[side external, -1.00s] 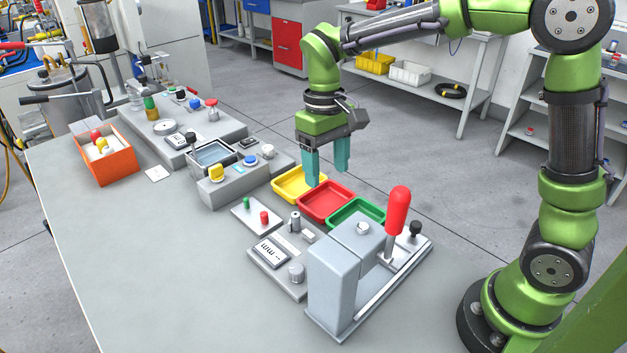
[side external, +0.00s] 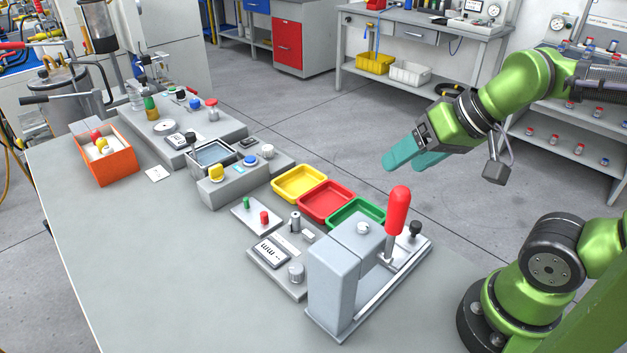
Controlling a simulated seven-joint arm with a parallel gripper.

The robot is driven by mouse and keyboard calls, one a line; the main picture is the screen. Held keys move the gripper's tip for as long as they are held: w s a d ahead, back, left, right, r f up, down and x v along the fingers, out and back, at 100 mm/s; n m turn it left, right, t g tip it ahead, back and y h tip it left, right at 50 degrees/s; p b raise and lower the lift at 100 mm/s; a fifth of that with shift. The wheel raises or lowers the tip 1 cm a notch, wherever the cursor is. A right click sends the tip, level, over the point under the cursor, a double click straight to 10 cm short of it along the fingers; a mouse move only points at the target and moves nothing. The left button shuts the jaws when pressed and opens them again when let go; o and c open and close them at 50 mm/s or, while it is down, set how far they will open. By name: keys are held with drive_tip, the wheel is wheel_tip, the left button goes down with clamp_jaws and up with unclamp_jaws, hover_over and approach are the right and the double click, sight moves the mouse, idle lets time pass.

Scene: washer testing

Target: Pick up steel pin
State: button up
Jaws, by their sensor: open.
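My gripper (side external: 404,161) has two teal fingers, spread apart with nothing visible between them. It is tilted and points left, raised in the air to the right of the trays and above the red-handled press. A small grey metal cylinder (side external: 295,222) stands upright on the flat grey fixture in front of the red tray. It looks like the steel pin, but is too small to be sure. A wider knurled metal cylinder (side external: 296,272) stands nearer the front of that fixture. My gripper is well apart from both.
Yellow (side external: 322,189), red (side external: 348,205) and green (side external: 372,206) trays line the table's back edge. The press (side external: 335,285) with its tall red handle (side external: 398,210) stands at the right. An orange box (side external: 112,171) is far left. The table's front left is clear.

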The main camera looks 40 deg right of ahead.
drive_tip(key=shift+c, duration=1.3)
